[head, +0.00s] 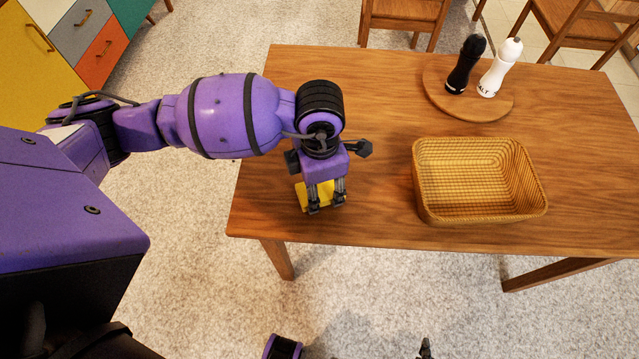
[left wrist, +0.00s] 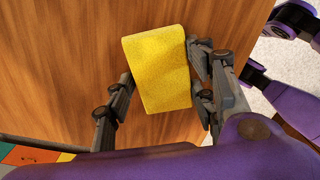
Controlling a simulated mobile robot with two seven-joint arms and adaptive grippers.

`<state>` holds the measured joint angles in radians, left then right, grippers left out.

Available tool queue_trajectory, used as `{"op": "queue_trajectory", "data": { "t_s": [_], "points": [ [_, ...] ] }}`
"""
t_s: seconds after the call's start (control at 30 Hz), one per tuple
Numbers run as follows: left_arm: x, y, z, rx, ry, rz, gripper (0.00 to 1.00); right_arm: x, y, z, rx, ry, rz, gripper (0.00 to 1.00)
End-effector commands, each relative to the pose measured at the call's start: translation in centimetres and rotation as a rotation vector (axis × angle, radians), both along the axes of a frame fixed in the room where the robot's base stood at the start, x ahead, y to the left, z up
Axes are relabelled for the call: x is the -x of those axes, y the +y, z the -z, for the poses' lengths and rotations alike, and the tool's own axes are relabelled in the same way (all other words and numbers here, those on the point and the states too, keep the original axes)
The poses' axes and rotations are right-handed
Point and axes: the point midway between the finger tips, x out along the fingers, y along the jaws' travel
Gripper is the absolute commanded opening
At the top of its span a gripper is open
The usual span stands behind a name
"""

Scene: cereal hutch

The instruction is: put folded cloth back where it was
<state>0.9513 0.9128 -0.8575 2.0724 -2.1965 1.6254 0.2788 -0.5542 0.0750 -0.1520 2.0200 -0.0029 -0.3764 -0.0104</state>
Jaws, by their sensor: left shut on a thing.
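The folded cloth (head: 304,197) is yellow and lies at the left end of the wooden table in the head view, partly hidden by my left gripper. In the left wrist view the cloth (left wrist: 157,68) is a yellow block between the fingers. My left gripper (head: 327,206) points down and is shut on the cloth. I cannot tell whether the cloth touches the table or is held just above it. My right gripper cannot be made out; only small dark parts show at the bottom edge of the head view.
An empty wicker basket (head: 480,215) stands on the table (head: 375,100) right of the cloth. A black mill (head: 466,65) and a white salt mill (head: 500,67) stand on a round board (head: 440,92) behind it. The table between gripper and basket is clear. Chairs (head: 402,15) stand behind.

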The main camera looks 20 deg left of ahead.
Motion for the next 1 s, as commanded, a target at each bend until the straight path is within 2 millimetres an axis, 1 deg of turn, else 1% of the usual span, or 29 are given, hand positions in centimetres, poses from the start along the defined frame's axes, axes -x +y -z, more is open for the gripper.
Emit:
{"op": "queue_trajectory", "data": {
  "t_s": [0.13,0.27,0.3,0.4,0.67,0.77,0.87,0.97,1.0],
  "points": [
    [0.0,0.0,0.0,0.0,0.0,0.0,0.3,0.0,0.0,0.0,0.0,-0.001,0.0,0.0],
    [0.1,0.0,0.4,0.0,0.001,-0.001,0.3,0.1,0.0,0.2,0.001,0.003,-0.001,0.0],
    [0.0,0.0,0.3,0.0,0.001,-0.001,0.56,0.1,0.0,0.2,0.001,0.001,-0.001,0.0],
    [0.0,0.0,0.3,0.0,0.001,-0.001,0.69,0.0,0.0,0.1,0.001,0.001,-0.001,0.0],
    [0.0,0.0,0.3,0.0,0.001,-0.001,0.7,0.0,0.0,0.1,0.001,0.0,-0.001,0.0],
    [0.0,0.0,0.0,0.0,0.0,-0.001,0.7,-0.2,0.0,-0.1,0.001,-0.003,-0.001,0.0],
    [-0.1,0.0,-1.0,0.002,-0.001,-0.001,0.7,-0.2,0.0,-0.2,0.0,-0.005,0.0,0.0],
    [-0.1,-0.1,-2.7,0.002,-0.003,0.0,0.7,-0.3,0.0,-0.3,0.0,-0.006,0.0,0.0],
    [-0.1,-0.1,-3.6,0.001,-0.003,0.002,0.7,-0.3,0.0,-0.3,0.0,-0.006,0.0,0.0]
  ]
}}
